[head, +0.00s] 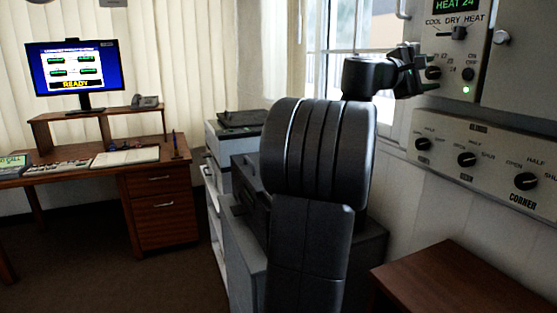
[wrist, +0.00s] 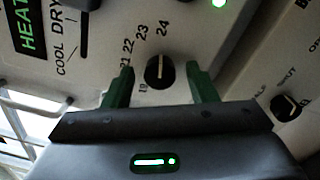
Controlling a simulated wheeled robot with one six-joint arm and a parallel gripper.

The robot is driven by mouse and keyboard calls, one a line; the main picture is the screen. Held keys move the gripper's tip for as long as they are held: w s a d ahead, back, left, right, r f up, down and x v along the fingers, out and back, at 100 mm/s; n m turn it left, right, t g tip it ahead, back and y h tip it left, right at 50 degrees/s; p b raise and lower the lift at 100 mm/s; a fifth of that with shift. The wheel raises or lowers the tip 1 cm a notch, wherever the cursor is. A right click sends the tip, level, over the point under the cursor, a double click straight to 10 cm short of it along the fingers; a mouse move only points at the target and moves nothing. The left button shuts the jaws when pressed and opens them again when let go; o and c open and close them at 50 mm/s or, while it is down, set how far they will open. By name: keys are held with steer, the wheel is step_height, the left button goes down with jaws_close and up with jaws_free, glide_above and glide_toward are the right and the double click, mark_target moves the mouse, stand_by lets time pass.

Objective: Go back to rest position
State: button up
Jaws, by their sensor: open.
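My arm reaches up in the head view to a wall control panel (head: 462,35). My gripper (head: 418,74) is at the panel's lower left, close to the temperature dial (head: 433,73). In the wrist view my gripper (wrist: 161,84) is open, with one green finger on each side of the black dial (wrist: 160,70). The dial's white mark runs up and down in that picture, among numbers such as 21 to 24. Whether the fingers touch the dial I cannot tell. The display (head: 455,5) reads HEAT 24, and a green light (head: 466,90) is lit.
Below is a second panel (head: 490,165) with three black knobs. A brown wooden surface (head: 450,283) stands at the lower right. Grey cabinets with a printer-like device (head: 240,120) stand behind my arm. A desk (head: 150,185) with a monitor (head: 75,67) reading READY is at left.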

steer(key=n+p, duration=0.6)
steer(key=shift+r+p, duration=0.3)
steer(key=shift+p, duration=0.05)
steer(key=n+p, duration=0.3)
steer(key=p, duration=0.1)
steer(key=shift+f+n+p, duration=0.2)
steer(key=shift+n+p, duration=0.7)
steer(key=shift+p, duration=0.05)
steer(key=shift+f, duration=0.15)
